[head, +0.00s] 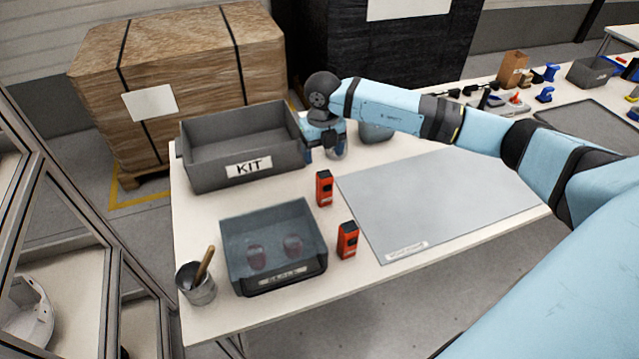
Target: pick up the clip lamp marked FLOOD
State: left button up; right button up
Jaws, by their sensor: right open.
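Two similar orange-red and black items, which look like the clip lamps, stand upright on the white table. One orange-red lamp (324,188) is just right of the KIT box's near right corner. The other orange-red lamp (347,240) is nearer the front edge, right of the dark bin. Their markings are too small to read, so I cannot tell which is FLOOD. My right gripper (323,153) points down beside the KIT box, behind the farther lamp and apart from it. It is open; its fingertips are partly hard to see. My left gripper is not in view.
A grey box marked KIT (243,152) stands at the back left. A dark transparent-looking bin (273,285) holds two reddish round things. A cup with a brush (196,284) stands front left. A flat grey mat (440,200) lies right of the lamps. A grey container (376,132) stands behind.

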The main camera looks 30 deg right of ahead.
aim_at(323, 174)
jog(key=f, duration=0.5)
jog(key=shift+s+f, duration=0.2)
jog(key=shift+f, duration=0.1)
jog(key=f, duration=0.2)
jog(key=f+p, duration=0.1)
jog(key=f, duration=0.2)
jog(key=shift+w+d+f, duration=0.2)
jog(key=shift+f, duration=0.15)
jog(key=c, duration=1)
